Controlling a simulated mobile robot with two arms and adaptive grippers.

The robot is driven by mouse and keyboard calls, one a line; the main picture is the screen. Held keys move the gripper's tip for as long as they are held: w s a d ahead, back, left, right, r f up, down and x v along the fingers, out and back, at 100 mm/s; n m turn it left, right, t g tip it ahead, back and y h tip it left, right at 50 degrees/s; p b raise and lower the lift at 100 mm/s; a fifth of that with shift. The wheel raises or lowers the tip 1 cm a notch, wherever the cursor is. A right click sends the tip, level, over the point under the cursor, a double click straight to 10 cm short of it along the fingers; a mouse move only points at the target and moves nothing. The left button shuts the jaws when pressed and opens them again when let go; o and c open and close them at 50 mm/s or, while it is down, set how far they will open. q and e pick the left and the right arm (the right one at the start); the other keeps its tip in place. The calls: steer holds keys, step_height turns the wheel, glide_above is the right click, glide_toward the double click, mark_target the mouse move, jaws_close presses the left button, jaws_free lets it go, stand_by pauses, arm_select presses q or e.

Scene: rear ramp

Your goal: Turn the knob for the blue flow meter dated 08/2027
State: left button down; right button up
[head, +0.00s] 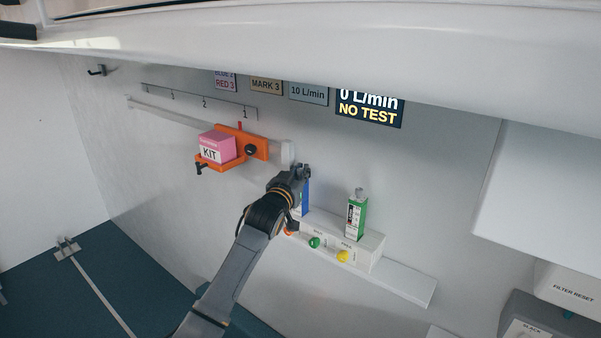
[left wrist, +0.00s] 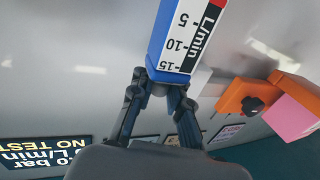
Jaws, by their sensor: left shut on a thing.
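My left gripper (head: 302,172) is at the top of the blue flow meter (head: 305,196), which it partly hides. In the left wrist view the fingers (left wrist: 160,86) close around the end of the blue meter (left wrist: 158,38); its white scale reads L/min with 5, 10 and 15. No date is readable. A white block (head: 372,244) carries a green knob (head: 314,242) and a yellow knob (head: 342,256). An orange-red knob is mostly hidden behind my arm. A green flow meter (head: 356,220) stands upright on the block. My right gripper is not in view.
An orange bracket (head: 252,146) on a wall rail holds a pink KIT box (head: 217,147), left of my gripper. A dark display (head: 369,108) reads 0 L/min, NO TEST. A FILTER RESET box (head: 570,290) is at lower right. A white overhang (head: 300,45) crosses the top.

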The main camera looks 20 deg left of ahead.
arm_select(q)
steer(key=c, duration=1.3)
jaws_free()
steer(key=shift+s, duration=0.1)
steer(key=s, duration=1.2)
steer(key=shift+a, duration=0.3)
